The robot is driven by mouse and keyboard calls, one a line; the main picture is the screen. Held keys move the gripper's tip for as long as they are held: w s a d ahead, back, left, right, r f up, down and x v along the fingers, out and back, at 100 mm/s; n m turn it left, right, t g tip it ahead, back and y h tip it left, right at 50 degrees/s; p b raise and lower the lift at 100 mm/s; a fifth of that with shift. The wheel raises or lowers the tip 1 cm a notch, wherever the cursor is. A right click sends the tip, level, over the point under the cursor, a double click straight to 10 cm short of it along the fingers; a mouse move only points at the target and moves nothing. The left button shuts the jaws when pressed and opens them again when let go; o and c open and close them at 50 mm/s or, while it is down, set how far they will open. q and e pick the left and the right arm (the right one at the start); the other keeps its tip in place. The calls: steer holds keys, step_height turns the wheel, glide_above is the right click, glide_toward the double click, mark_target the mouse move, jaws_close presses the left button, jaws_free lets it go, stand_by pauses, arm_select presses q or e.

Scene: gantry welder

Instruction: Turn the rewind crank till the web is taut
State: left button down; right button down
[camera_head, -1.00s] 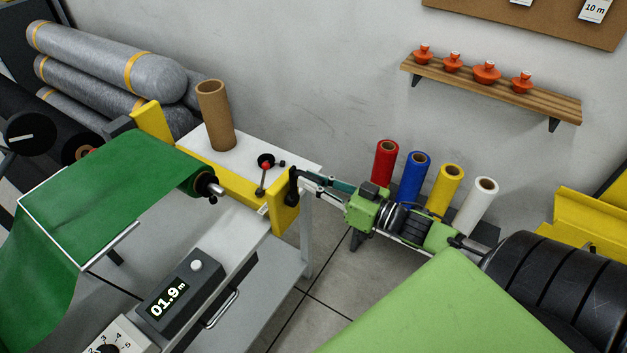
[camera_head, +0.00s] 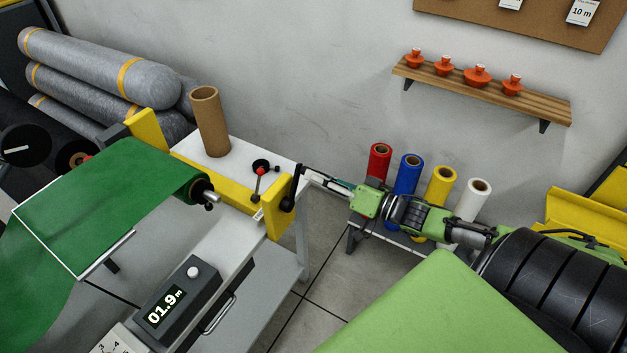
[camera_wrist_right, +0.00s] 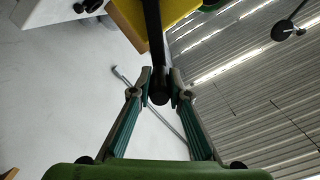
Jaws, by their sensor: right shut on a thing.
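The green web (camera_head: 110,200) runs across the machine from the left onto a rewind roll (camera_head: 203,190) with a metal shaft end. Its left part slopes down out of view; I cannot tell how tight it is. The dark rewind crank (camera_head: 288,203) is on the yellow end plate (camera_head: 277,218); its arm points up. My right gripper (camera_head: 304,171) is shut on the crank's handle. In the right wrist view the fingers (camera_wrist_right: 160,86) stand either side of the round dark handle end (camera_wrist_right: 159,97), with the crank arm (camera_wrist_right: 153,30) above it. My left gripper is out of view.
A display box (camera_head: 172,298) reads 01.9 m. A red-knobbed lever (camera_head: 259,184) and a cardboard tube (camera_head: 210,122) are near the crank. Red, blue, yellow and white rolls (camera_head: 411,178) stand behind my right arm. Grey rolls (camera_head: 95,65) lie at the left.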

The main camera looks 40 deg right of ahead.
steer(key=shift+w+d+f+m+b, duration=0.3)
steer(key=shift+d+f+m, duration=0.15)
steer(key=shift+d, duration=0.1)
steer(key=shift+w+d+f+m+b, duration=0.15)
steer(key=shift+d+f+m+b, duration=0.15)
steer(key=shift+d+m, duration=0.2)
steer(key=shift+d+f, duration=0.1)
steer(key=c, duration=1.9)
jaws_free()
steer(key=shift+s, duration=0.1)
steer(key=v, duration=1.1)
steer(key=shift+s+d, duration=0.15)
steer(key=shift+s, duration=0.25)
